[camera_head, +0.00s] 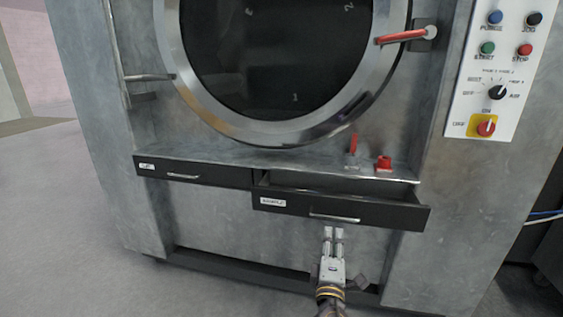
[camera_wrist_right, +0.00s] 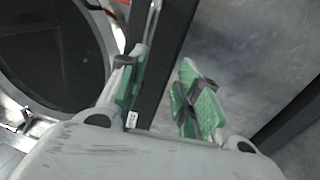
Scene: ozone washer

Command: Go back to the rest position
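My right gripper (camera_head: 334,234) is in front of the washer, just below the handle (camera_head: 334,217) of the right drawer (camera_head: 380,213). That drawer stands pulled partly out. In the right wrist view the gripper's two green-padded fingers (camera_wrist_right: 160,98) are apart with nothing between them. The handle (camera_wrist_right: 152,35) runs close by the left finger there; I cannot tell whether they touch. My left gripper is not in view.
The washer's round door (camera_head: 290,60) is shut, with a red handle (camera_head: 400,37) at its right. The left drawer (camera_head: 195,174) is closed. A control panel (camera_head: 495,75) is at upper right. Red levers (camera_head: 353,145) sit on the ledge. Open floor (camera_head: 60,220) lies left.

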